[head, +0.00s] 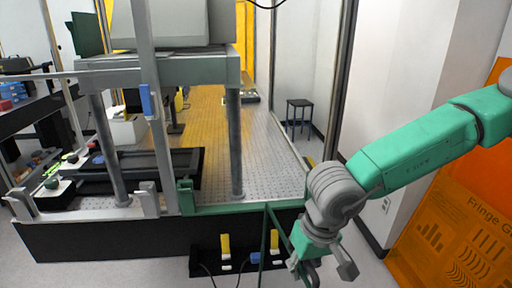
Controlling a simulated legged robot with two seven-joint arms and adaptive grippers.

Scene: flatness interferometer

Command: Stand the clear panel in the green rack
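My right arm comes in from the right. Its gripper (325,268) hangs low in front of the optical table's front right corner, fingers pointing down and apart, with nothing visible between them. A green bar (245,208) with an upright end (186,198) runs along the table's front edge; I cannot tell whether it is part of the green rack. Thin dark green bars (265,238) slope down just left of the gripper; I cannot tell if they touch it. I cannot make out the clear panel with certainty. My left gripper is out of view.
The perforated optical table (262,170) carries a grey gantry (160,70) and a black tray (185,160). A black strip with yellow handles (225,245) is on the table's front. An orange panel (455,215) stands at right. A stool (299,108) is behind.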

